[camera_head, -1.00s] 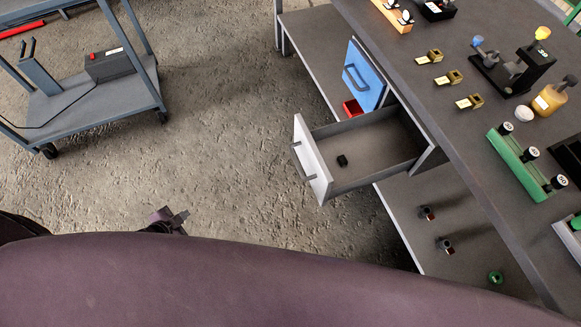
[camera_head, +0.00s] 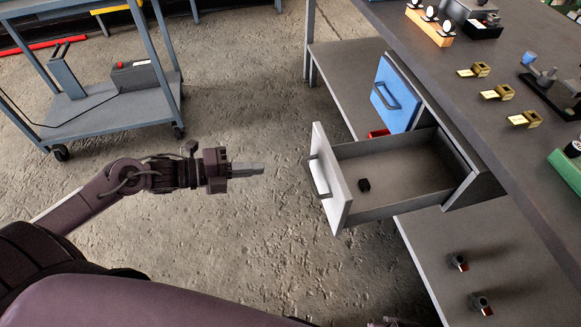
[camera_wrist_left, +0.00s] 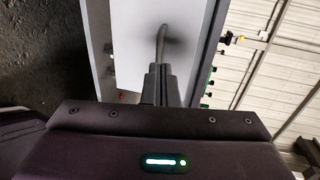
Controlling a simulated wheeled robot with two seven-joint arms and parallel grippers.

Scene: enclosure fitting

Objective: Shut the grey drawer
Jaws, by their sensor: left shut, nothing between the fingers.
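The grey drawer (camera_head: 392,172) stands pulled out from under the workbench, with a pale front panel (camera_head: 330,178) and a bar handle (camera_head: 318,177). A small black block (camera_head: 364,185) lies inside it. My left gripper (camera_head: 262,168) is shut and empty, to the left of the drawer front and apart from it, pointing at the handle. In the left wrist view, the shut fingers (camera_wrist_left: 162,85) point at the pale front, with the handle (camera_wrist_left: 161,42) just beyond their tips. My right gripper does not show.
A blue drawer front (camera_head: 397,95) is beside the grey drawer. The bench top (camera_head: 440,60) holds several fixtures, and a lower shelf (camera_head: 450,240) carries small parts. A blue-grey trolley (camera_head: 110,110) stands at the back left. The floor between is clear.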

